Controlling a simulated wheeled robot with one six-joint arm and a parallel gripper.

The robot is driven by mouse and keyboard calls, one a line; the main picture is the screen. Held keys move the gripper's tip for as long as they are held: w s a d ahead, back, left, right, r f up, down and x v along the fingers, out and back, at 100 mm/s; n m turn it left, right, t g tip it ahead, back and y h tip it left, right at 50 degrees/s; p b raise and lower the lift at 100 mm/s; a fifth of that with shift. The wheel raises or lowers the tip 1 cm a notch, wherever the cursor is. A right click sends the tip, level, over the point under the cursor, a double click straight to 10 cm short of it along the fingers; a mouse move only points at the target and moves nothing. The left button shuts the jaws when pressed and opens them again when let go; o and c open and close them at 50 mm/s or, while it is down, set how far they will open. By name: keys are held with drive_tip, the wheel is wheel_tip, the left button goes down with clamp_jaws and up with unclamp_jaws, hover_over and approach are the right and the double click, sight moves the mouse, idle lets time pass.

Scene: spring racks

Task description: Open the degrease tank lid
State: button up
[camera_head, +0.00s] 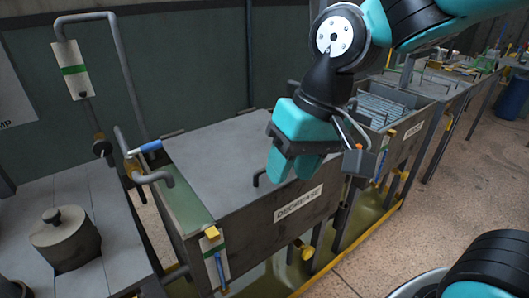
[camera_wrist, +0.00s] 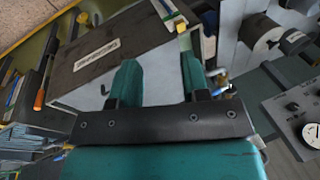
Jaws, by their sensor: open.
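The degrease tank (camera_head: 252,235) is a grey metal box with a white label reading DEGREASE (camera_head: 298,204). Its flat grey lid (camera_head: 205,155) lies shut over the top. A small dark handle (camera_head: 256,179) stands near the lid's front edge, partly hidden behind my gripper. My gripper (camera_head: 293,166) has teal fingers and is over the front right part of the lid, apart from the handle as far as I can tell. In the wrist view my gripper (camera_wrist: 160,72) is open and empty above the lid (camera_wrist: 155,88), and the tank label (camera_wrist: 96,55) shows beyond the fingers.
A grey bench (camera_head: 110,205) with a lidded round pot (camera_head: 65,237) stands left of the tank. Bent pipes (camera_head: 125,85) rise at the back left. Another tank (camera_head: 378,105) with an open top adjoins on the right. Speckled floor (camera_head: 455,215) is clear at the front right.

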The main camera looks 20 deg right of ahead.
drive_tip(key=w+d+m+h+p, duration=0.1)
drive_tip(key=w+d+m, duration=0.2)
drive_tip(key=w+m, duration=0.3)
drive_tip(key=w+d+m+t+h, duration=0.1)
drive_tip(key=w+d+m, duration=0.2)
drive_tip(key=w+m, duration=0.3)
drive_tip(key=w+d+m+h+p, duration=0.1)
drive_tip(key=w+d+m, duration=0.25)
drive_tip(key=w, duration=0.45)
drive_tip(key=shift+m, duration=0.25)
drive_tip(key=w+f, duration=0.1)
drive_tip(key=f, duration=0.4)
drive_tip(key=a+f+p, duration=0.1)
drive_tip(key=f, duration=0.5)
drive_tip(key=w+f, duration=0.1)
drive_tip(key=f, duration=0.4)
drive_tip(key=shift+w+a+f, duration=0.15)
drive_tip(key=shift+w+f, duration=0.15)
clamp_jaws()
drive_tip(key=shift+r, duration=0.1)
